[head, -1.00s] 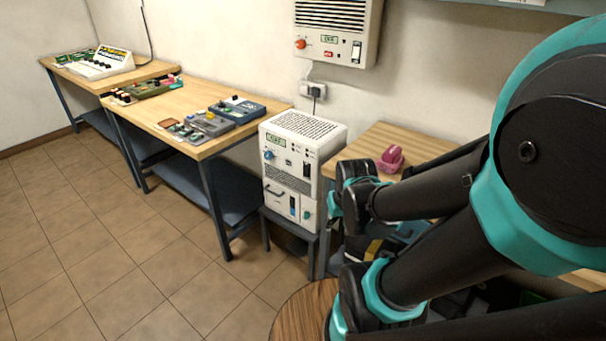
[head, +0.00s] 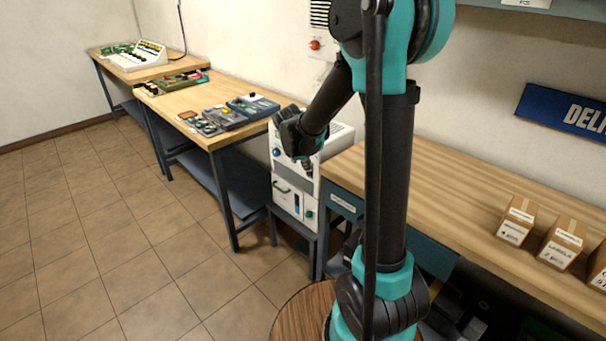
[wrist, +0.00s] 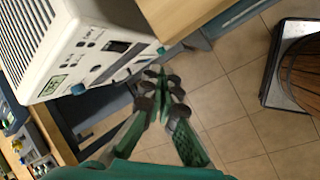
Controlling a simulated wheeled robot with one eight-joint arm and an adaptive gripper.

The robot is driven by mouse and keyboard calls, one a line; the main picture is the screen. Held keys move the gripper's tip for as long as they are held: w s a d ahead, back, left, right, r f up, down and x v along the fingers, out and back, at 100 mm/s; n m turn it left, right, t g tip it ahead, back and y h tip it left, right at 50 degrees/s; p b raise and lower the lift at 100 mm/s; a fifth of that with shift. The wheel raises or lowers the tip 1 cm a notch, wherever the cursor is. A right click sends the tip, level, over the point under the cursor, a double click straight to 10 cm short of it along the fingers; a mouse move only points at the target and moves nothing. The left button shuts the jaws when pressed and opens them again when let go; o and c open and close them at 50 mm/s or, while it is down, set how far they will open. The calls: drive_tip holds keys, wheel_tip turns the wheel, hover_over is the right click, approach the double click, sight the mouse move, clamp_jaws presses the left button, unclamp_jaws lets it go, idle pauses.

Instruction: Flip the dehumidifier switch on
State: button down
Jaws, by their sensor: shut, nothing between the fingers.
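The dehumidifier, a white box with a small display and a blue knob, stands on a low grey stool and shows in the head view (head: 286,199). My arm hides part of its upper front there. In the wrist view the dehumidifier (wrist: 95,45) fills the upper left, tilted. Its green display, blue knob and dark rocker switch (wrist: 116,46) are visible. I cannot tell the switch's position. My gripper (wrist: 160,82) is shut and empty, its fingertips in front of the box's front face. In the head view my gripper (head: 303,163) is over that front, contact unclear.
A wooden bench (head: 440,185) with several cardboard boxes (head: 516,221) is right of the dehumidifier. Another bench (head: 215,140) holding devices is left. A wall unit (head: 318,60) hangs above, partly hidden by my arm. Tiled floor (head: 130,240) is open at left.

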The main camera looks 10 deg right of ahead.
drive_tip(key=w+a+f+n+h, duration=0.3)
drive_tip(key=w+a+f+n, duration=0.2)
drive_tip(key=w+a+n, duration=0.2)
drive_tip(key=w+n, duration=0.2)
drive_tip(key=shift+a+f+n, duration=0.15)
drive_tip(key=shift+n, duration=0.25)
drive_tip(key=w+d+r+x, duration=0.1)
drive_tip(key=x, duration=1.2)
drive_tip(key=shift+d+r, duration=0.35)
drive_tip(key=shift+r, duration=0.05)
drive_tip(key=shift+w+d, duration=0.1)
drive_tip(key=shift+w, duration=0.05)
